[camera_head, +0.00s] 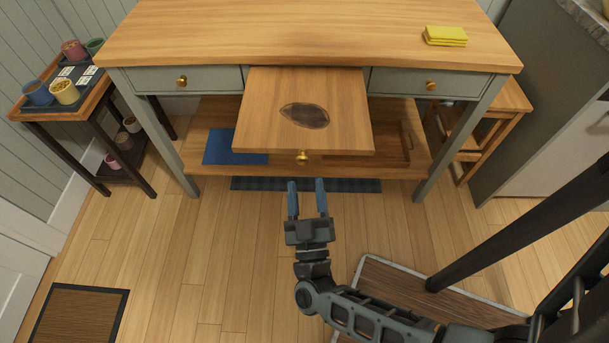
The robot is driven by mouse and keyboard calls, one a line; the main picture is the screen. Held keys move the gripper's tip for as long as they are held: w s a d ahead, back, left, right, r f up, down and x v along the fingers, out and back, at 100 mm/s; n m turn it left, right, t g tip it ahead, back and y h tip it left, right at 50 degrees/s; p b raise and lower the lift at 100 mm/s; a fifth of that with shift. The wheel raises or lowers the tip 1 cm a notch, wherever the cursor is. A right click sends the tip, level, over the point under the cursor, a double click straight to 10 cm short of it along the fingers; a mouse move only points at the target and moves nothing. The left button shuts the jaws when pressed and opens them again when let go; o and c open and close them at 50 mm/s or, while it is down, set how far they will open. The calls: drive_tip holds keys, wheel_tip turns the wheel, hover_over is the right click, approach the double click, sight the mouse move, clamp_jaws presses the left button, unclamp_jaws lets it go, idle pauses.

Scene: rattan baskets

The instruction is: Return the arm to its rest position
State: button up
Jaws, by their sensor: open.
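My gripper (307,198) is open and empty, with two blue fingers pointing away toward the table. It is over the floor, just in front of a pulled-out wooden board (270,115) with a brass knob (302,158). The fingertips appear a little below the knob in the picture and apart from it. My arm (375,316) reaches in from the lower right with its joints bent.
The wooden table (300,30) stands ahead with grey drawers on both sides and a lower shelf. A small cart (70,112) with pots is at the left, a stool (490,130) at the right. A yellow cloth (445,36) lies on top.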

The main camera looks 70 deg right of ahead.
drive_tip(key=shift+v, duration=1.15)
drive_tip(key=s+a+r+n+t+y, duration=0.1)
drive_tip(key=s+a+r+n+y, duration=0.3)
drive_tip(key=r+y, duration=0.5)
drive_tip(key=s+a+r+n+t+y, duration=0.2)
drive_tip(key=s+a+r+n+y, duration=0.2)
drive_tip(key=s+r+y, duration=0.5)
drive_tip(key=shift+s+a+r+t+y, duration=0.25)
drive_tip(key=shift+a+y, duration=0.35)
drive_tip(key=shift+a, duration=0.45)
drive_tip(key=shift+w+f, duration=0.1)
